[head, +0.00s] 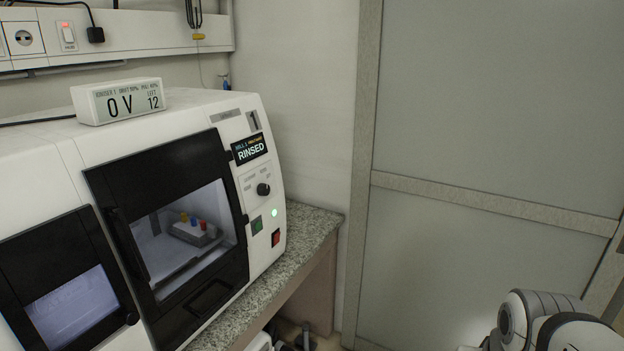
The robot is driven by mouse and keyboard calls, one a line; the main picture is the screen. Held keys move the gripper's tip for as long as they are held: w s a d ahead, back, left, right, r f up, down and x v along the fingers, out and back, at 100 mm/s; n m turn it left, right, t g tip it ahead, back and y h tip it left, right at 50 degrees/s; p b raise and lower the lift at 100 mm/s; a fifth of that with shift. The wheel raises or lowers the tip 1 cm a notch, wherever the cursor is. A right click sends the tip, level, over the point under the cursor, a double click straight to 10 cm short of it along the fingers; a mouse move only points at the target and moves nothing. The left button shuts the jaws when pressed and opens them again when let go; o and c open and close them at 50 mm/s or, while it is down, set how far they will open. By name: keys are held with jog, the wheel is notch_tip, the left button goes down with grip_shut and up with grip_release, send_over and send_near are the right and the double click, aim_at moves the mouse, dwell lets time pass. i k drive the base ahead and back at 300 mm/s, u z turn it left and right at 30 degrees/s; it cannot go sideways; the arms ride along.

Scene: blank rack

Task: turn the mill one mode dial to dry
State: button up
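Mill one (184,131) is the white machine with a black-framed front window, in the middle left of the head view, marked with a large 1. Its mode dial (263,189) is a small black round knob on the right-hand panel. Small labels surround the dial, too small to read, and I cannot tell which one it points to. The small display (249,148) above the dial reads RINSED. Part of my arm shows at the bottom right, well apart from the mill. My gripper is not in view.
A white readout box (118,101) stands on top of the mill. The speckled counter (308,232) ends right of it; a grey panelled door (480,120) stands further right.

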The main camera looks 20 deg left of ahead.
aim_at(263, 189)
jog(key=u, duration=0.55)
jog(key=i, duration=1.05)
jog(key=u, duration=0.65)
jog(key=k, duration=0.9)
jog(key=u, duration=0.2)
jog(key=i, duration=0.9)
jog(key=z, duration=0.1)
